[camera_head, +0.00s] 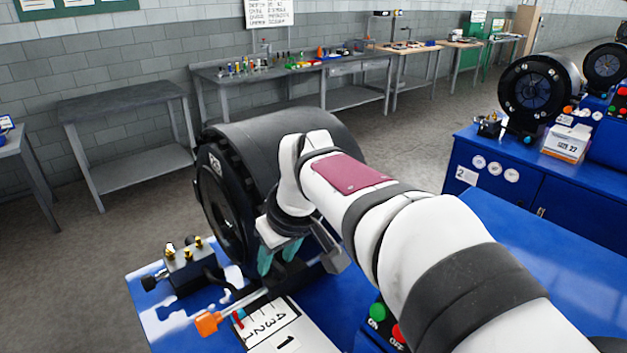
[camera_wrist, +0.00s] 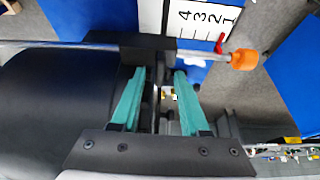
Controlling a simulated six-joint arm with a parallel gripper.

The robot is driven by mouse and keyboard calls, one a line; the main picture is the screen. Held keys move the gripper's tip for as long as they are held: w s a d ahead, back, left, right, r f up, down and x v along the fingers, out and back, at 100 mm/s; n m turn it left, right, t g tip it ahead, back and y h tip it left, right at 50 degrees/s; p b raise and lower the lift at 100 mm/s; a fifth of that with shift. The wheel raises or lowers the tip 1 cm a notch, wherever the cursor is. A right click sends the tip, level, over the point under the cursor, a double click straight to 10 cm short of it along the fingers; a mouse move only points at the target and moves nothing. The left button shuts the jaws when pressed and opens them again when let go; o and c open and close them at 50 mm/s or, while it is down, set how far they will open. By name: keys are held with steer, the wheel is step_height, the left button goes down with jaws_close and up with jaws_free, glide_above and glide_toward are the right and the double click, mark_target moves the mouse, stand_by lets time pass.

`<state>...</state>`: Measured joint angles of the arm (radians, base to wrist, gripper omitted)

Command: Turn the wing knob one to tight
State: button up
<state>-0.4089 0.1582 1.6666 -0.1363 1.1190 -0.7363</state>
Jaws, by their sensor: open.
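My gripper (camera_head: 272,265) points down at the front of the black crimper (camera_head: 285,140), with its teal fingers spread. In the wrist view my gripper (camera_wrist: 159,72) is open, its fingertips beside a black block (camera_wrist: 148,45) on a metal rod. A narrow dark and grey part shows between the fingers; I cannot tell whether it is the wing knob. No wing shape is clearly visible, and the arm hides part of the crimper front. An orange knob (camera_head: 208,323) ends the rod, and shows in the wrist view (camera_wrist: 243,59). A small red pointer (camera_wrist: 220,43) stands by the rod.
A white numbered scale (camera_head: 270,325) lies on the blue bench (camera_head: 150,310) below the rod. A block with brass fittings (camera_head: 187,268) stands left of the crimper. Green (camera_head: 377,312) and red (camera_head: 398,333) buttons are right of the scale, near my arm.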

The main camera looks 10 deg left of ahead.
steer(key=v, duration=1.5)
steer(key=shift+d+r, duration=0.1)
steer(key=s+d+f+m+g, duration=0.1)
steer(key=s+d+f+m, duration=0.3)
steer(key=s+f, duration=0.3)
steer(key=s+d+f+m+g, duration=0.1)
steer(key=s+d+f+m, duration=0.3)
steer(key=s+f, duration=0.3)
steer(key=s+d+f+m+g+h, duration=0.1)
steer(key=s+d+f+m, duration=0.3)
steer(key=s+f+m, duration=0.2)
step_height(320, 180, down, 3)
steer(key=shift+s+d+r, duration=0.25)
steer(key=shift+s+d, duration=0.1)
steer(key=shift+s, duration=0.6)
